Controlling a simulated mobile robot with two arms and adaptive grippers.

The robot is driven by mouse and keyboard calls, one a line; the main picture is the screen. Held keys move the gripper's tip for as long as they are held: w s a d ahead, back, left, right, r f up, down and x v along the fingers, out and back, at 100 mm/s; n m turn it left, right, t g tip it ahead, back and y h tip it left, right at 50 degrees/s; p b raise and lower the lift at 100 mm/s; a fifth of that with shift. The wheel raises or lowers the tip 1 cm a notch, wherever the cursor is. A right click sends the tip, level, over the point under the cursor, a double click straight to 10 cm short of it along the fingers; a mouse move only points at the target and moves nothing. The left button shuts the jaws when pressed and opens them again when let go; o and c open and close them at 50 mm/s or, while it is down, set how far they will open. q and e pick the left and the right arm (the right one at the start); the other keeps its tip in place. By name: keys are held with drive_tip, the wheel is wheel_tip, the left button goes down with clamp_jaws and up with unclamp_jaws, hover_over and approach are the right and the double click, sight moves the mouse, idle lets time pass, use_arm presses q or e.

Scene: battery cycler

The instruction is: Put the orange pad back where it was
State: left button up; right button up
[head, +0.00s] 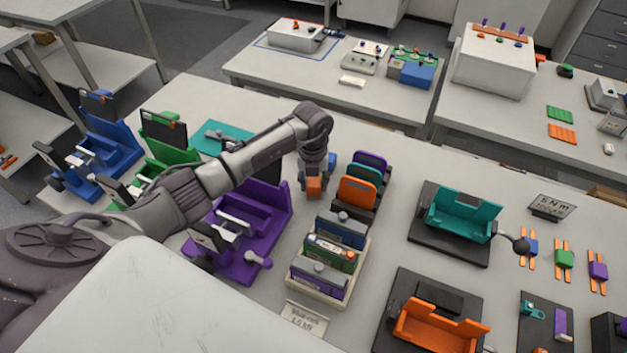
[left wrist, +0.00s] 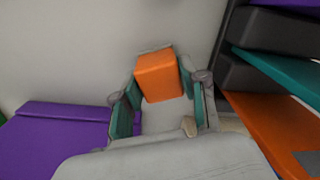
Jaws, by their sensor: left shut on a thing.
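The orange pad (head: 314,187) is a small block held at the fingertips of my left gripper (head: 314,176). In the left wrist view the same orange pad (left wrist: 160,77) sits between the two teal-lined fingers of the left gripper (left wrist: 163,102). The gripper points down over the table, between the purple fixture (head: 262,205) and the rack with purple, teal and orange plates (head: 357,192). I cannot tell whether the pad touches the table. My right gripper is not in view.
A blue block (head: 332,159) shows just behind the gripper. A pale tray (head: 318,294) with several cells stands in front. Green (head: 178,150) and blue (head: 112,150) fixtures stand left; teal (head: 460,212) and orange (head: 440,335) ones stand right.

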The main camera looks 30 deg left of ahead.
use_arm(q)
drive_tip(key=shift+f, duration=0.15)
drive_tip(key=o, duration=1.1)
drive_tip(key=shift+o, duration=0.5)
